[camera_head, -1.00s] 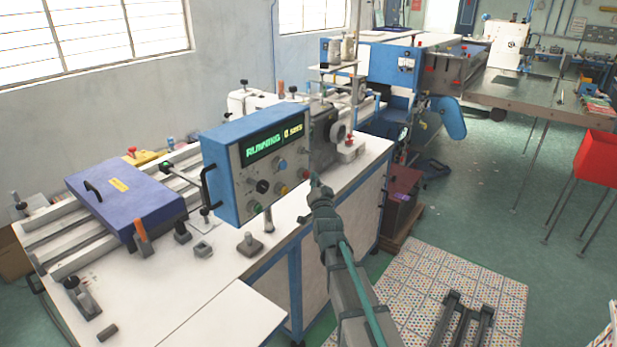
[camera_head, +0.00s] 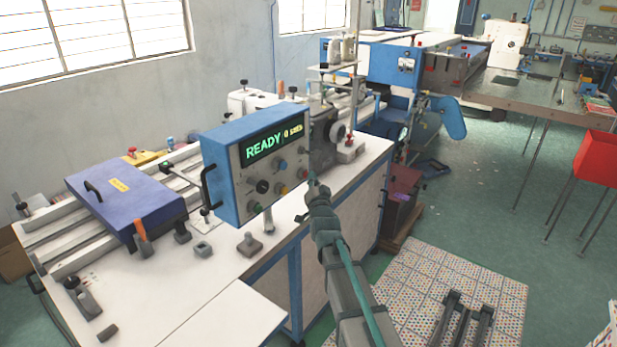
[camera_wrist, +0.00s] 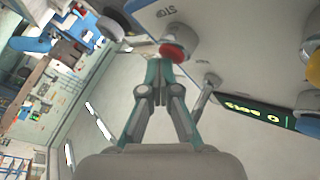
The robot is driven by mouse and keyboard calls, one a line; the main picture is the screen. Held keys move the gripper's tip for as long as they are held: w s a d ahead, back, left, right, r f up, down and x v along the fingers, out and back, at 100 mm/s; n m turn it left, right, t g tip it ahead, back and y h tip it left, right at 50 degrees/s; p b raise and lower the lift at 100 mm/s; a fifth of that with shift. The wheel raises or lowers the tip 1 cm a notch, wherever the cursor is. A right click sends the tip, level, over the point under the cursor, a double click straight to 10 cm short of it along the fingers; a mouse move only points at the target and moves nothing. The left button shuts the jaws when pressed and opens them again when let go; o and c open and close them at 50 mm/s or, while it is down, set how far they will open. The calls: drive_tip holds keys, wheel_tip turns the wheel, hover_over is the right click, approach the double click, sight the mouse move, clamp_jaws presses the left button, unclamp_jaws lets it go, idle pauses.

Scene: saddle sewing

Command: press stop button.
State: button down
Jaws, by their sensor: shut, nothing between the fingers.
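The blue control box (camera_head: 222,172) stands on the white machine table, its display (camera_head: 273,144) reading READY in green. In the wrist view the red stop button (camera_wrist: 176,52) sits on the panel beside the printed word STOP (camera_wrist: 176,14). My gripper (camera_wrist: 160,64) is shut and empty, with its fingertips right at the red button. I cannot tell whether they touch it. In the head view my gripper (camera_head: 313,183) is at the panel's lower right edge. Green (camera_head: 257,208) and yellow (camera_head: 284,189) buttons and a black knob (camera_head: 262,186) show on the panel.
A blue-purple plate with a handle (camera_head: 125,198) lies on the rails left of the box. Metal posts (camera_head: 250,245) stand on the table in front of it. The sewing machine parts (camera_head: 325,140) are behind the panel. Open floor lies to the right.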

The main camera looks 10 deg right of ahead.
drive_tip(key=shift+s+d+f+b, duration=0.15)
drive_tip(key=shift+s+b, duration=0.05)
drive_tip(key=shift+b, duration=0.35)
drive_tip(key=shift+s+d+b, duration=0.45)
drive_tip(key=shift+d+b, duration=0.05)
drive_tip(key=shift+b, duration=0.5)
drive_tip(key=shift+s+d+p, duration=1.1)
drive_tip(key=shift+s+d, duration=0.65)
drive_tip(key=shift+d, duration=0.05)
